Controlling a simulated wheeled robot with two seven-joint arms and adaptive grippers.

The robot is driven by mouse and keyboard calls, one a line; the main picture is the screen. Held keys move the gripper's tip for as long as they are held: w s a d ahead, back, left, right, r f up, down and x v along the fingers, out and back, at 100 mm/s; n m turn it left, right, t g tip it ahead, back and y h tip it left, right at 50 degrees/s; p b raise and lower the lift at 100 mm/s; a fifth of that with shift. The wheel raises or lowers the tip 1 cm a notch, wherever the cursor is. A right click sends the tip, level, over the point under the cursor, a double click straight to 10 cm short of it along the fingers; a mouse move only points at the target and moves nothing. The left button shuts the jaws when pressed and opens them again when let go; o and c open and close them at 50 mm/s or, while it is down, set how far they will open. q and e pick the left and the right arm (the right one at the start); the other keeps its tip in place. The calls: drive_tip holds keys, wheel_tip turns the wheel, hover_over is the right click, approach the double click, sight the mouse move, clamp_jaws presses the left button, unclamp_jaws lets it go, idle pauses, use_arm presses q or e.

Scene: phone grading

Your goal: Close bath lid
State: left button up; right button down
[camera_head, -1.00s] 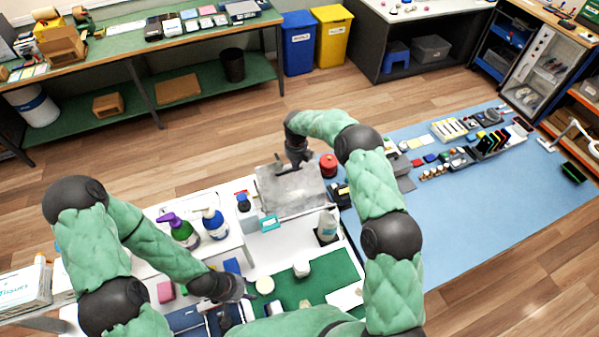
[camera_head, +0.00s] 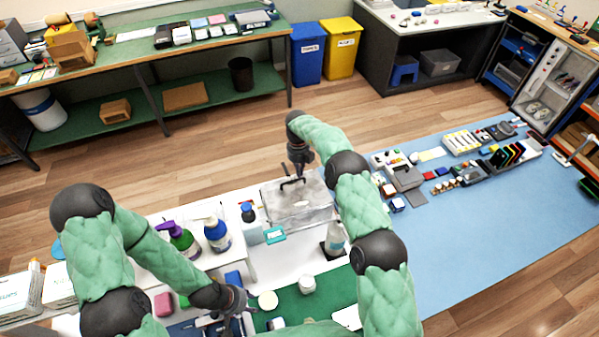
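The bath (camera_head: 300,218) is a grey metal box at the back of the white worktop. Its grey lid (camera_head: 312,192) appears to lie flat across the top, with a dark handle (camera_head: 291,184) standing up from it. My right gripper (camera_head: 299,170) points down just above the lid, close behind the handle; its fingers are too small and dark to tell whether they are open or touching. My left gripper (camera_head: 228,318) is low at the front left, away from the bath, by the green mat; its finger state is unclear.
A teal-screened device (camera_head: 273,235) sits in front of the bath. Pump bottles (camera_head: 216,234) and a dark-capped bottle (camera_head: 249,224) stand to its left. A white jar (camera_head: 305,285) is on the green mat (camera_head: 325,292).

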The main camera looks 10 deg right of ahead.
idle(0.5)
wheel_tip(320, 180, up, 12)
drive_tip(key=w, duration=0.1)
idle(0.5)
drive_tip(key=shift+w+a+f, duration=0.1)
